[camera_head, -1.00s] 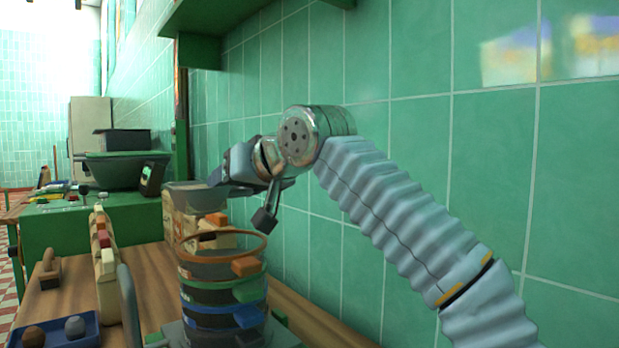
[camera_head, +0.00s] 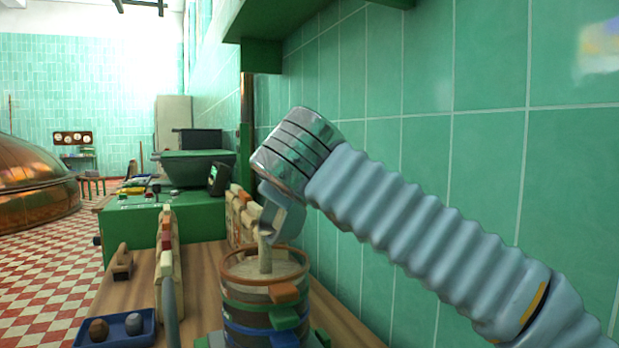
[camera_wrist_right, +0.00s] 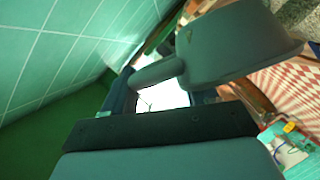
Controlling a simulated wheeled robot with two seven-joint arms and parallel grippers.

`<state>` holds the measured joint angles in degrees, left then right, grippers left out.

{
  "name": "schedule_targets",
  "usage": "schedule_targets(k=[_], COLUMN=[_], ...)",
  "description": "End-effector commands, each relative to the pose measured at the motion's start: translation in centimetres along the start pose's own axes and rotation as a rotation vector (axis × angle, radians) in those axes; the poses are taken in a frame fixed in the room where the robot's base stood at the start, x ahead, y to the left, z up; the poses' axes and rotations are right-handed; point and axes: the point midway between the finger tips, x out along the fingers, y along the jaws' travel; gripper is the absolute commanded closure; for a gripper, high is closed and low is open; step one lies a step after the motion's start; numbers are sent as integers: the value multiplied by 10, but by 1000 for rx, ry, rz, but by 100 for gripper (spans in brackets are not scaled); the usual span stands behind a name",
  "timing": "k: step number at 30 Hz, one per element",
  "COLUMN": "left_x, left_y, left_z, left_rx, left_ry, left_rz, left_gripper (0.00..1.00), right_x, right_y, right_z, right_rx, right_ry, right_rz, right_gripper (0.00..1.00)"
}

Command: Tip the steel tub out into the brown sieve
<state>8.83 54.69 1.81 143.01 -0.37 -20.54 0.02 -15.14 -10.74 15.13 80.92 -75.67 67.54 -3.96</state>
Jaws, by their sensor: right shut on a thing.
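The steel tub (camera_head: 288,216) is steeply tipped above the sieve in the head view, mostly hidden by my wrist. A pale stream falls from its lip. The brown sieve (camera_head: 285,292), with its orange-brown tab, tops a sieve stack. The stream lands inside its rim, where pale material lies. My right gripper (camera_wrist_right: 163,95) is shut on the tub's handle (camera_wrist_right: 157,73). The tub's grey outer side (camera_wrist_right: 235,45) fills the upper right of the wrist view; its inside is hidden there. My left gripper is not in view.
Green and blue tabbed sieves (camera_head: 275,338) sit below the brown one. A tiled wall (camera_head: 400,90) runs close on the right. Left of the stack are a rack of cream blocks (camera_head: 166,265) and a blue tray (camera_head: 120,335). A green shelf (camera_head: 300,15) hangs above.

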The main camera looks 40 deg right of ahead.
Motion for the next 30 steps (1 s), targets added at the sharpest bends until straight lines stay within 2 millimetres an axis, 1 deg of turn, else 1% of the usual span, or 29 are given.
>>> schedule_targets(k=[1, 3, 6, 12, 15, 21, 30], left_x=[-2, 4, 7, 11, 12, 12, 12], left_y=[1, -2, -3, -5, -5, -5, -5], left_z=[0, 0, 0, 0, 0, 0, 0], left_rx=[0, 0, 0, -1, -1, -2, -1], left_ry=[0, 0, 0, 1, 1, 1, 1], left_rz=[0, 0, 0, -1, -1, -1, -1], left_gripper=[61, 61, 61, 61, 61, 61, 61], right_x=[-3, -3, -6, -11, -12, -14, -14], right_y=[-4, -14, -26, -43, -48, -52, -52], right_z=[-7, -9, -16, -27, -31, -34, -34], right_rx=[-81, -168, -292, -493, -558, -613, -614], right_ry=[3, 0, 0, -1, -1, -1, -1], right_rz=[30, 68, 119, 205, 232, 255, 256], right_gripper=[76, 76, 76, 76, 76, 76, 76])
